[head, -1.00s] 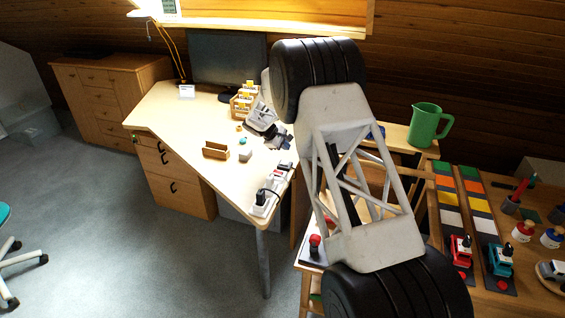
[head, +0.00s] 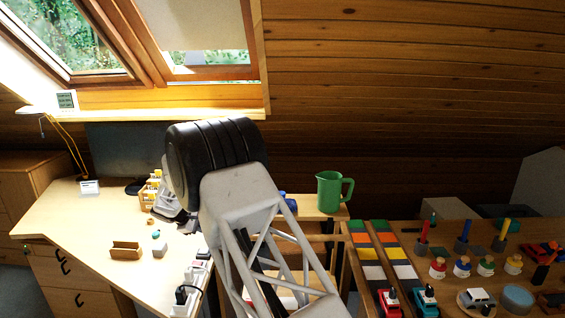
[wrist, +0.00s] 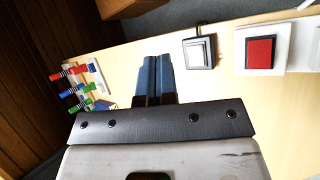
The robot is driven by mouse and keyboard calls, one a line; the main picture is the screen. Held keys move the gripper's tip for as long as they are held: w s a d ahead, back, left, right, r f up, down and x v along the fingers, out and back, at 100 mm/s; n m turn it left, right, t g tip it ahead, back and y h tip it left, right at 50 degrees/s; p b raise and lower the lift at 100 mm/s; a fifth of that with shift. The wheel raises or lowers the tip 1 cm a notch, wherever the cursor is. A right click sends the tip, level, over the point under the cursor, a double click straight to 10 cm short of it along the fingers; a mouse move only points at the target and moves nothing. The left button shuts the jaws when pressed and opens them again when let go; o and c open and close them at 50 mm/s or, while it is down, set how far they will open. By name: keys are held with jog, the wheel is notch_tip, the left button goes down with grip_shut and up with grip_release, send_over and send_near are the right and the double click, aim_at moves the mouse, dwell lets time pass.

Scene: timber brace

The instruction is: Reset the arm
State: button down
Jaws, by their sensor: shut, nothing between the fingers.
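My gripper (wrist: 152,80) shows in the wrist view with its two dark blue fingers together and nothing between them. It is over the light wooden desk top (wrist: 225,95). In the head view my arm's large black joint and grey lattice link hide most of the gripper; only part of the wrist shows beside the desk organiser (head: 150,190).
The desk (head: 90,215) carries a monitor (head: 110,150), a wooden card holder (head: 126,251) and a power strip (head: 196,285). A green jug (head: 333,192) stands right of my arm. The wrist view shows a grey switch (wrist: 199,51) and red button (wrist: 261,52).

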jog(key=s+d+r+m+g, duration=0.1)
jog(key=s+d+r+m, duration=0.1)
jog(key=s+d+r, duration=0.5)
jog(key=s+d+r+m, duration=0.1)
jog(key=s+d+r, duration=0.1)
jog(key=d+r, duration=0.8)
jog(key=s+d+r+m+g+y, duration=0.15)
jog(key=s+d+r, duration=0.25)
jog(key=s+d, duration=0.4)
jog(key=s+d+r+m+y, duration=0.1)
jog(key=s+d+r+m, duration=0.2)
jog(key=s+d+r, duration=0.5)
jog(key=s+d+m+y, duration=0.2)
jog(key=s+d+m, duration=0.2)
jog(key=s+d, duration=1.15)
jog(key=s+d+f+m, duration=0.1)
jog(key=s+f+m, duration=0.1)
jog(key=s, duration=0.8)
jog(key=s+d+f+m+y, duration=0.1)
jog(key=s+d+f+m, duration=0.1)
jog(key=s, duration=0.9)
jog(key=shift+d+f, duration=0.15)
jog(key=shift+f, duration=0.35)
